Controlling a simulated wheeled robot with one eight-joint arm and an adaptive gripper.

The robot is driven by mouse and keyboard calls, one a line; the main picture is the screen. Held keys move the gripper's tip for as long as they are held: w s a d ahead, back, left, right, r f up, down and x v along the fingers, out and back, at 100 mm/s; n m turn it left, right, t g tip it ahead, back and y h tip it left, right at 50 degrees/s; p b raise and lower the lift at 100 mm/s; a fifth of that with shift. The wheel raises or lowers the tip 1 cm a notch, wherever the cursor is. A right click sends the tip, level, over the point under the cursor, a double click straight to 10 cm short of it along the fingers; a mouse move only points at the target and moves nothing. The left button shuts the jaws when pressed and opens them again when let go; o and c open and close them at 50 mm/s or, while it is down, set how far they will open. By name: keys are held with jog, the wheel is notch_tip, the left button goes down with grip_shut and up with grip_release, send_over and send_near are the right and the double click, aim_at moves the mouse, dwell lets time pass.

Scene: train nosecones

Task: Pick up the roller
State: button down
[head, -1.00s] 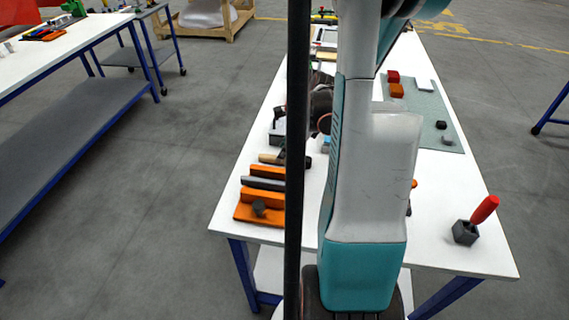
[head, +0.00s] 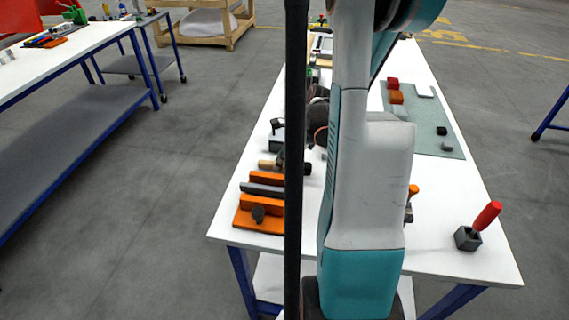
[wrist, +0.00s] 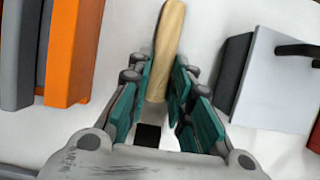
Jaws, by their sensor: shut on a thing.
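The roller has a pale wooden handle (wrist: 167,45) that shows between the fingers of my gripper (wrist: 163,85) in the wrist view. A dark part shows lower down between the jaws. My gripper is shut on the roller, close over the white table. In the head view the tip of the wooden handle (head: 265,164) sticks out left of the black pole, behind the orange block fixture. My arm and the pole hide much of the roller and gripper there, so I cannot tell whether the roller still touches the table.
An orange and grey block fixture (head: 262,205) stands on the table (head: 450,215) in front of the roller. In the wrist view a grey-white box (wrist: 275,80) stands close on the right. A grey holder (head: 467,238) with a red handle is at the front right.

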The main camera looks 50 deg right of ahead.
notch_tip(320, 180, up, 20)
jog(key=p, duration=0.6)
jog(key=shift+p, duration=0.4)
